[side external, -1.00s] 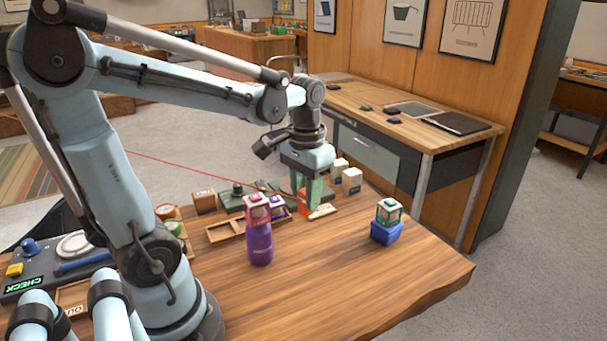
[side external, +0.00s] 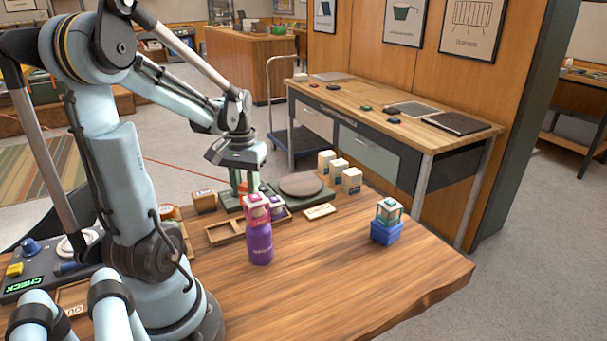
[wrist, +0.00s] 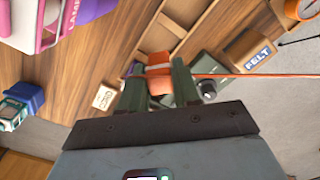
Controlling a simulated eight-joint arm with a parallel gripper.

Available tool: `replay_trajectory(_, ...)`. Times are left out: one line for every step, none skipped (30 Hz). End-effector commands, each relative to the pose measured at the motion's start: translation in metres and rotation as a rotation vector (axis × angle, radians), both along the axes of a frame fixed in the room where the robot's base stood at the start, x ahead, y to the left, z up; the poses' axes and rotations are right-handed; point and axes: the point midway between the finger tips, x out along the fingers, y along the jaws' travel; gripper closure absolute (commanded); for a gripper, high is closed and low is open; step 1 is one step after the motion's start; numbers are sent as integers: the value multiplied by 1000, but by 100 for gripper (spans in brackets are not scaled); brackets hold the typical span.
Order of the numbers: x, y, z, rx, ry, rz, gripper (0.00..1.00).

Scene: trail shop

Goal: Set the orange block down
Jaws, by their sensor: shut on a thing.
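My gripper (side external: 244,188) is shut on the orange block (side external: 243,187), its green fingers on either side. The wrist view shows the orange block (wrist: 158,72), with a pale band across it, between the fingertips (wrist: 157,88). The block is behind the wooden tray in the side view, near a dark green base. I cannot tell whether its underside touches anything.
A round brown plate (side external: 301,186) is right of my gripper, with a small label (side external: 319,211) in front. The divided wooden tray (side external: 225,232), purple bottle (side external: 260,245) and FELT box (wrist: 250,50) are close. The blue block (side external: 386,233) stands right. The front right table is clear.

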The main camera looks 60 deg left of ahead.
Motion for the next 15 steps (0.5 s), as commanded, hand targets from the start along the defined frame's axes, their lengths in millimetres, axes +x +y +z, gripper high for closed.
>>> replay_trajectory(0,0,-7,0,0,-1,98)
replay_trajectory(0,0,-10,0,0,-1,98)
replay_trajectory(0,0,-14,0,0,-1,98)
replay_trajectory(0,0,-16,0,0,-1,98)
replay_trajectory(0,0,-18,0,0,-1,98)
replay_trajectory(0,0,-19,0,0,-1,98)
replay_trajectory(0,0,-21,0,0,-1,98)
replay_trajectory(0,0,-22,0,0,-1,98)
replay_trajectory(0,0,-24,0,0,-1,98)
replay_trajectory(0,0,-27,0,0,-1,98)
replay_trajectory(0,0,-30,0,0,-1,98)
replay_trajectory(0,0,-34,0,0,-1,98)
replay_trajectory(0,0,-38,0,0,-1,98)
replay_trajectory(0,0,-42,0,0,-1,98)
replay_trajectory(1,0,-46,0,0,-1,98)
